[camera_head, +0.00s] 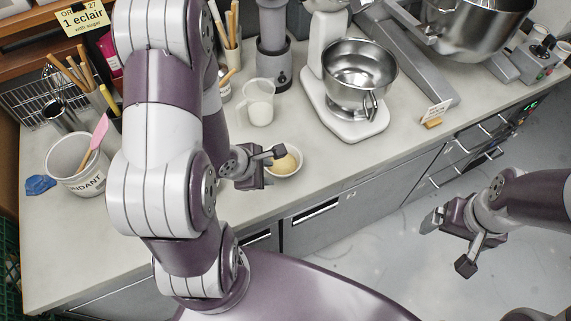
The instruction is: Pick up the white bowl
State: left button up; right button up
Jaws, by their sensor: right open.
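The white bowl (296,170) stands on the counter near its front edge and holds a round, pale tan thing (284,164). My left gripper (266,165) is at the bowl's left side and hides part of its rim. I cannot tell whether its fingers touch the bowl or hold its rim. My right gripper (448,244) is open and empty, over the floor in front of the counter, well right of the bowl.
A clear measuring jug (259,103) stands behind the bowl. A white mixer with a steel bowl (358,70) is to its right. A white tub (78,172) with a pink spatula is at left. The counter (330,165) right of the bowl is clear.

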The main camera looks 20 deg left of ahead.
aim_at(279, 175)
pick_arm(q)
jog(key=x, duration=0.5)
jog(key=shift+w+d+r+b, duration=0.1)
jog(key=shift+w+d+b, duration=0.1)
jog(key=shift+w+b, duration=0.15)
jog(key=x, duration=0.3)
jog(key=shift+w+a+f+b, duration=0.1)
jog(key=shift+a+f+b, duration=0.05)
jog(key=shift+f+b, duration=0.25)
jog(key=shift+w+f, duration=0.25)
jog(key=shift+w, duration=0.15)
grip_shut()
pick_arm(e)
jog(key=shift+w+d+f, duration=0.1)
jog(key=shift+w+f, duration=0.05)
jog(key=shift+f, duration=0.45)
jog(key=shift+w+d+f, duration=0.1)
jog(key=shift+f, duration=0.45)
